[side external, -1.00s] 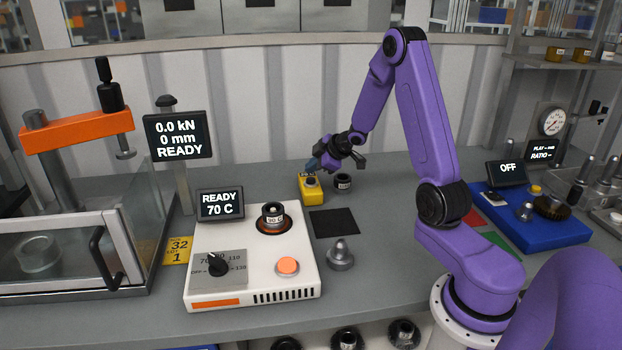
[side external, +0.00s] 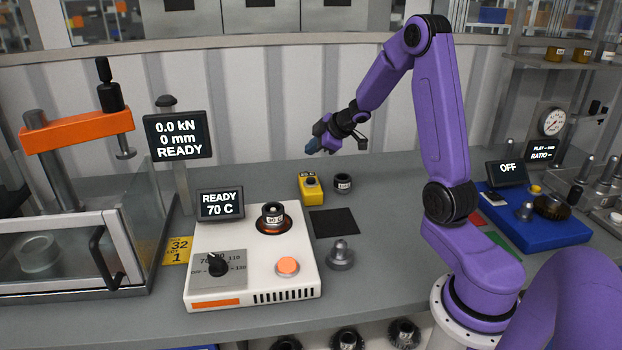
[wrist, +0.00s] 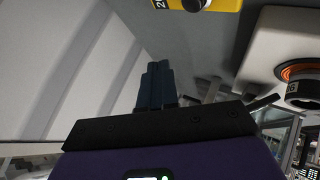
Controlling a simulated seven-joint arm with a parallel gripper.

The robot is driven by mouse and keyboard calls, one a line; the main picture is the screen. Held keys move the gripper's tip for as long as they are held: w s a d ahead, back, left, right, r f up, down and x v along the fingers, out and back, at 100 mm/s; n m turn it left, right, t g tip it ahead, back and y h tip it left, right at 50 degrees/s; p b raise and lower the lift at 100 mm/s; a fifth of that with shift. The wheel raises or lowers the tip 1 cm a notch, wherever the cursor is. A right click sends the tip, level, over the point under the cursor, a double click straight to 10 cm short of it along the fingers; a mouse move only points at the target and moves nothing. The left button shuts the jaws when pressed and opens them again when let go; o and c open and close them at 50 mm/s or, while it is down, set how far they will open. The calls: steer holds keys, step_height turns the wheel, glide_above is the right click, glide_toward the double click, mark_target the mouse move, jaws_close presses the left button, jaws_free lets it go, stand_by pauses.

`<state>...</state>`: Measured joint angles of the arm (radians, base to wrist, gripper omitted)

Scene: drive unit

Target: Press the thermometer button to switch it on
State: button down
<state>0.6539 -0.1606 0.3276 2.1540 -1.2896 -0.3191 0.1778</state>
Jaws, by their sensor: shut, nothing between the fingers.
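The thermometer appears to be the small yellow unit (side external: 312,192) on the bench, with a small dark display (side external: 307,174) at its back and a round dark button (side external: 311,182) on top. The display has light characters, too small to read surely. In the wrist view part of the yellow unit (wrist: 197,5) shows at the top edge, cut off by the frame. My gripper (side external: 313,147) is above and behind the unit, clear of it. Its dark blue fingers are together and empty, as the wrist view also shows (wrist: 156,70).
A dark ring part (side external: 343,184) stands just right of the yellow unit. A white heater (side external: 215,285) reading "READY 70 C" is in front, carrying another ring part (side external: 273,215). A black mat (side external: 334,222) and a grey metal knob-shaped part (side external: 340,255) lie nearby.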

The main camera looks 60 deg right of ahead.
step_height(320, 180, up, 10)
stand_by(1.1)
